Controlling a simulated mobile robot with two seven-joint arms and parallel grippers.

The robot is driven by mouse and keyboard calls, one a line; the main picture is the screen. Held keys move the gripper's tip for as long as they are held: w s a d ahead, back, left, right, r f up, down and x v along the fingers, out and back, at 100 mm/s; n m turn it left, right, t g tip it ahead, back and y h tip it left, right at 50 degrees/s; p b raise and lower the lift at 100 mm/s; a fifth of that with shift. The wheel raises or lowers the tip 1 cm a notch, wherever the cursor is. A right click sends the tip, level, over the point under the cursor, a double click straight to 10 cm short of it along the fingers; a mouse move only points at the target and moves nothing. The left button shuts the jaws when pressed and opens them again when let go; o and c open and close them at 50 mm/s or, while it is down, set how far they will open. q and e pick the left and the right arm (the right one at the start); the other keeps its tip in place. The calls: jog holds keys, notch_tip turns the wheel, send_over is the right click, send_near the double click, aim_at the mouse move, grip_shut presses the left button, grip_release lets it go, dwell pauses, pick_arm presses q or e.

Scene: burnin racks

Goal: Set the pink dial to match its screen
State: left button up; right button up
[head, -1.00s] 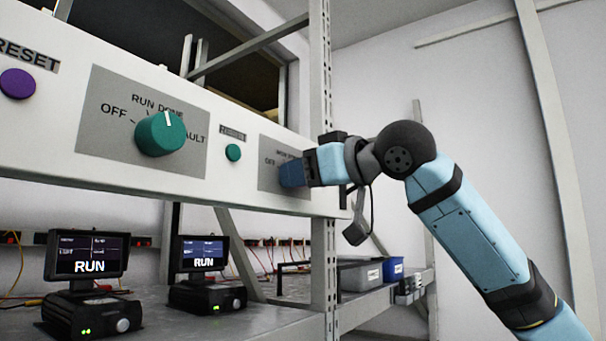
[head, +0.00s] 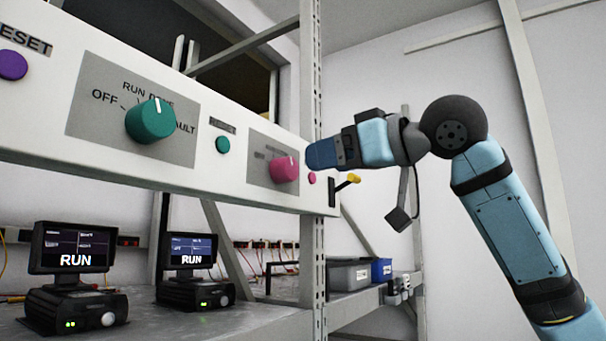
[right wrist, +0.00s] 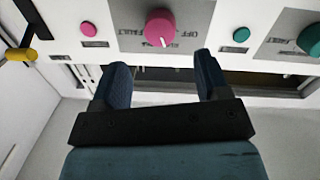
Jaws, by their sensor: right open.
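The pink dial (head: 284,169) sits on a grey plate at the right end of the white panel. It also shows in the right wrist view (right wrist: 161,28), with a pale pointer line on its face. Its label is partly legible there, with OFF and FAULT showing. The screen (head: 193,250) below on the shelf reads RUN. My right gripper (head: 312,156) is just right of the pink dial and apart from it. In the right wrist view its two fingers (right wrist: 160,78) are spread and empty, with the dial beyond them. My left gripper is not in view.
A green dial (head: 151,121) and its RUN screen (head: 72,248) are at left. A purple button (head: 12,65), a green button (head: 223,145) and a pink button (head: 312,178) are on the panel. A yellow-tipped lever (head: 347,182) sticks out at its right end.

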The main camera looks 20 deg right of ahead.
jog(key=b+v, duration=0.1)
jog(key=v, duration=0.5)
dwell(0.4)
